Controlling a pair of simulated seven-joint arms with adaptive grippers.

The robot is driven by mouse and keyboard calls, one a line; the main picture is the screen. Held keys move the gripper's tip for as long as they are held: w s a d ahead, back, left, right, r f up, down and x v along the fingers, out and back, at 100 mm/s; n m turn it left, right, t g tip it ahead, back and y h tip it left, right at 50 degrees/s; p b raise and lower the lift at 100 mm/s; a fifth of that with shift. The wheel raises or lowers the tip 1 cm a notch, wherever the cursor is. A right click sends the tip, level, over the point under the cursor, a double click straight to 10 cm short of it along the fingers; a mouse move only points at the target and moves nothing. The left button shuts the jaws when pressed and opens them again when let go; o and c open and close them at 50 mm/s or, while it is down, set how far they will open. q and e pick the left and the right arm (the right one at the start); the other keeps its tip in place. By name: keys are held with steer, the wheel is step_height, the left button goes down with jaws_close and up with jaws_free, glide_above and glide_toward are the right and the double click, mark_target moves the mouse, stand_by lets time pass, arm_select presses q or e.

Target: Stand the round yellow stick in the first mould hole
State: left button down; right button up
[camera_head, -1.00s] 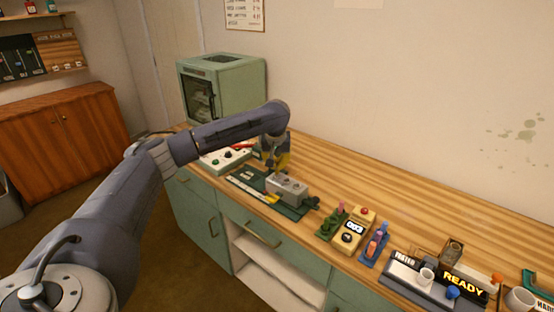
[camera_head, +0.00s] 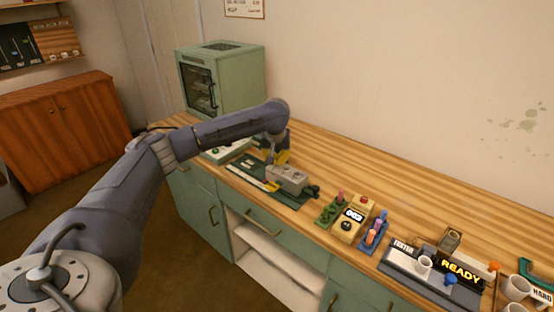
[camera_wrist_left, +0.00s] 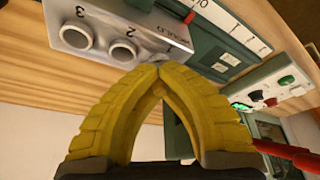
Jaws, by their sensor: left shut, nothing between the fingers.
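The grey mould block (camera_head: 287,180) stands on a dark green mat (camera_head: 298,204) on the bench. In the left wrist view the mould (camera_wrist_left: 88,12) shows two round holes near the numbers 2 and 3; I cannot make out the first hole. My left gripper (camera_head: 277,160) is over the mat just behind the mould. Its yellow fingers (camera_wrist_left: 158,72) meet at the tips, shut and empty, close to the mould in the wrist view. A small yellow piece (camera_head: 272,187) lies at the mould's left front; I cannot tell whether it is the round yellow stick. My right gripper is out of view.
A white control box (camera_wrist_left: 275,95) with coloured knobs stands left of the mat, by a green cabinet oven (camera_head: 228,85). To the right are a timer (camera_head: 352,217), racks of coloured sticks and a tester (camera_head: 425,275). The bench behind the mould is mostly clear.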

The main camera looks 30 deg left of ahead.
arm_select(q)
steer(key=c, duration=1.5)
jaws_free()
steer(key=shift+r, duration=0.1)
steer(key=v, duration=1.1)
steer(key=shift+s+r, duration=0.2)
steer(key=shift+r, duration=0.15)
steer(key=shift+w, duration=0.1)
